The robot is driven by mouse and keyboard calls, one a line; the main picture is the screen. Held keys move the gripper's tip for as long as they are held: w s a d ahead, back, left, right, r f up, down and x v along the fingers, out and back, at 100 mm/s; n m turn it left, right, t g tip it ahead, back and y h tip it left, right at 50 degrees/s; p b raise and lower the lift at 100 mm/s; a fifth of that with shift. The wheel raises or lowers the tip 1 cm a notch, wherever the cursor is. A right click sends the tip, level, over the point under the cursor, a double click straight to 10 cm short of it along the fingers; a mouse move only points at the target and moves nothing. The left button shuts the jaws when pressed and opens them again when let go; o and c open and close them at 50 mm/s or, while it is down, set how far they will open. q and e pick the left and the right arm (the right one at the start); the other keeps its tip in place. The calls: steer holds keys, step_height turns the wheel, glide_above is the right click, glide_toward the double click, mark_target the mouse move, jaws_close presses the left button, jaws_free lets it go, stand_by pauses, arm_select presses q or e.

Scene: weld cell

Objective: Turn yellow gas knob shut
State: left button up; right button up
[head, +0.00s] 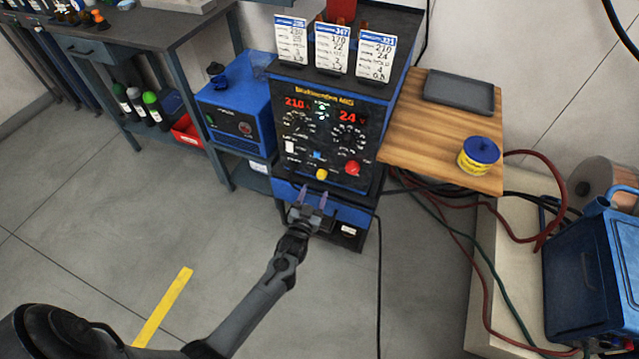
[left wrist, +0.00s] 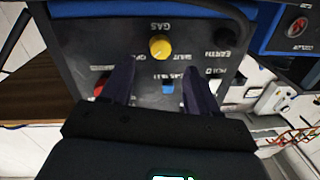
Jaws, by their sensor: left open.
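The yellow gas knob (head: 321,173) sits low on the front panel of the welding machine (head: 350,111). In the left wrist view the yellow gas knob (left wrist: 160,46) shows under an upside-down GAS label, with partly hidden lettering below it. My left gripper (head: 313,191) is open and empty, just below and in front of the knob. In the left wrist view its two fingers (left wrist: 158,80) point toward the panel, one to each side of the knob's line; they do not appear to touch it. My right gripper is not in view.
A red knob (head: 352,168) and a blue switch (head: 317,155) sit close to the gas knob. A wooden shelf (head: 425,135) with a yellow-and-blue tin (head: 478,156) is to the right. A blue unit (head: 236,115) stands left. Cables run down the right side. The floor in front is clear.

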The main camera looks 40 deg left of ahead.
mark_target(321, 177)
arm_select(q)
steer(key=b+x, duration=0.2)
steer(key=x, duration=0.4)
steer(key=shift+w, duration=0.2)
steer(key=c, duration=1)
steer(key=shift+c, duration=0.2)
